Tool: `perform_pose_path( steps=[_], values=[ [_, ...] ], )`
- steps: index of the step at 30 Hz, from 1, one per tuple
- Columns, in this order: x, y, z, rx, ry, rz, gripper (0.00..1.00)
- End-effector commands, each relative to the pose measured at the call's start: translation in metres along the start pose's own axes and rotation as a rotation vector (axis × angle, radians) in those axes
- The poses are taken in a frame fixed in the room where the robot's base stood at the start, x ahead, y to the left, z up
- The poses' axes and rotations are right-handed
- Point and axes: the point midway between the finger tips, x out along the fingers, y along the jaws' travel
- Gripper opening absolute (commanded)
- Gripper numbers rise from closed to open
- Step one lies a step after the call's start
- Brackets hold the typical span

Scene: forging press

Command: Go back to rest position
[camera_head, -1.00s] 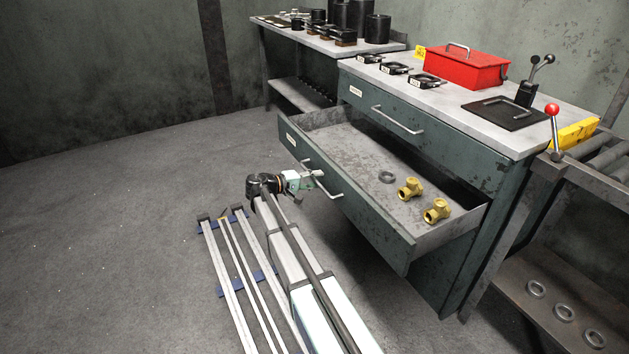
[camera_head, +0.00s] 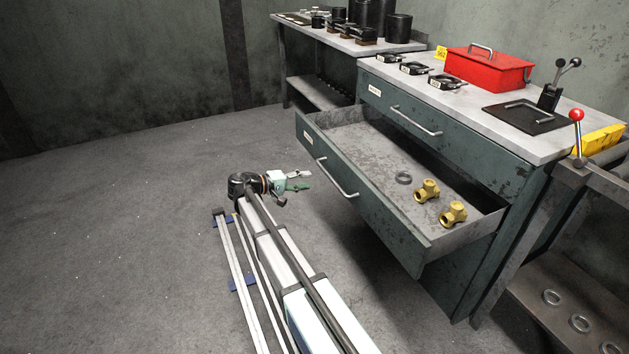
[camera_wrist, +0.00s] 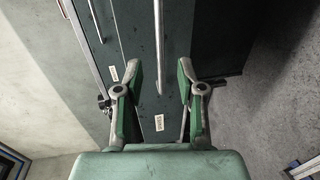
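My gripper (camera_head: 303,181) is left of the open lower drawer's front, apart from its handle (camera_head: 337,177), with bare floor below it. In the wrist view my gripper (camera_wrist: 160,85) has its two green-padded fingers spread wide with nothing between them. The drawer handle (camera_wrist: 158,45) shows beyond the fingertips. The lower drawer (camera_head: 345,135) is pulled out of the grey-green cabinet and holds two brass valve fittings (camera_head: 427,190) (camera_head: 453,214) and a grey ring (camera_head: 404,178).
The upper drawer (camera_head: 430,140) is shut. On the worktop stand a red toolbox (camera_head: 487,70), a black plate (camera_head: 525,117) and several black clamps. A red-knobbed lever (camera_head: 577,135) is at the right. Open floor (camera_head: 130,220) lies to the left.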

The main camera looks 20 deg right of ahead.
Motion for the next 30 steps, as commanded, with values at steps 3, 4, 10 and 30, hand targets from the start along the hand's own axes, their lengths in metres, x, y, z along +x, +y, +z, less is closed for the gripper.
perform_pose_path(
  steps=[3, 4, 10, 30],
  values=[
    [-0.009, 0.000, 0.000, 0.000, 0.000, 0.000, 0.39],
    [-0.010, 0.000, 0.000, 0.000, 0.000, 0.000, 0.39],
    [-0.012, 0.000, 0.000, 0.000, 0.000, 0.000, 0.39],
    [-0.011, -0.113, 0.088, -0.123, -0.094, -0.366, 0.39]
  ],
)
